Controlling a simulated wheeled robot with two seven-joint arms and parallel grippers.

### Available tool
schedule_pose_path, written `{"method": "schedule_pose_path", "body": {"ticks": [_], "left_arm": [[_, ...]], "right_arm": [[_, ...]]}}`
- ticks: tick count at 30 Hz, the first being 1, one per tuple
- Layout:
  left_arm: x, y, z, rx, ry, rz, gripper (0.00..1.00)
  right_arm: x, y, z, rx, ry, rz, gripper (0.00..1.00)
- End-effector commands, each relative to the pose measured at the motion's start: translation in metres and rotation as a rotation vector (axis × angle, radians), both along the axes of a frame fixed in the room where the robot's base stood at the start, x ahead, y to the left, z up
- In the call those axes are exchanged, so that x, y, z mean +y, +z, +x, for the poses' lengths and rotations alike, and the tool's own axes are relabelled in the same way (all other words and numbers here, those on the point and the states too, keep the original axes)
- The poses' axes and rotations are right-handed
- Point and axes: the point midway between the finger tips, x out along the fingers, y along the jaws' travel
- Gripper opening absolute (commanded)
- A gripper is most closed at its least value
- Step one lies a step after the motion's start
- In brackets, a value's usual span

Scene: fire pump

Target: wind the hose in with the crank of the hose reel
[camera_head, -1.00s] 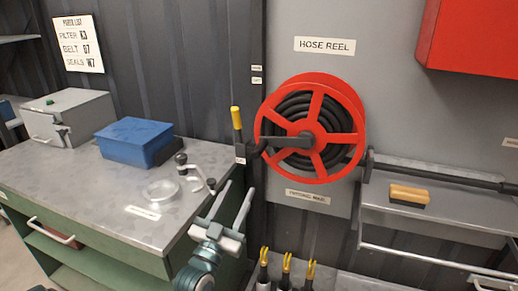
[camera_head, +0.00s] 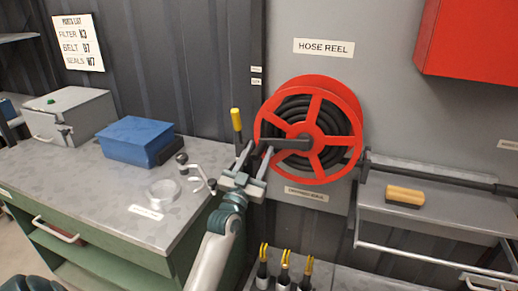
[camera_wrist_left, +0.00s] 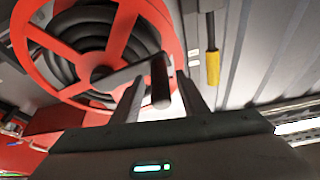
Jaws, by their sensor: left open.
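The red hose reel (camera_head: 318,170) is on the grey wall panel, with black hose (camera_head: 345,115) coiled inside it. Its dark crank (camera_head: 287,144) reaches left from the hub. My left gripper (camera_head: 254,160) is open at the crank's outer end. In the left wrist view, the crank handle (camera_wrist_left: 160,85) points toward the camera. It lies between the two spread fingers of my left gripper (camera_wrist_left: 160,97), with gaps visible on both sides. The reel (camera_wrist_left: 60,95) shows behind it. My right gripper is not in view.
A yellow-tipped lever (camera_head: 237,120) stands just left of the crank, close to my left gripper. The workbench (camera_head: 70,185) carries a blue box (camera_head: 128,140). A shelf with a yellow-brown brush (camera_head: 405,196) is at the right. Several yellow-tipped tools (camera_head: 285,265) stand below.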

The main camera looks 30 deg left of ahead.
Motion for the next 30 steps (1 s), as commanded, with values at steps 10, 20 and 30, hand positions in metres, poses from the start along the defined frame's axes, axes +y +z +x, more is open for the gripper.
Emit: {"method": "schedule_pose_path", "body": {"ticks": [10,20,30], "left_arm": [[0.0014,0.0029,0.0071,0.0,0.0,-0.001,0.4],[0.0014,0.0029,0.0069,0.0,0.0,0.0,0.0],[0.0022,0.0076,0.0128,0.007,0.0,0.032,0.0]], "right_arm": [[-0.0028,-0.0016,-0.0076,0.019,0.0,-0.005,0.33],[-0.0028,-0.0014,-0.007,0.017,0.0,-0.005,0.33],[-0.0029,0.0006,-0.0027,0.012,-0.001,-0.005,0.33]]}}
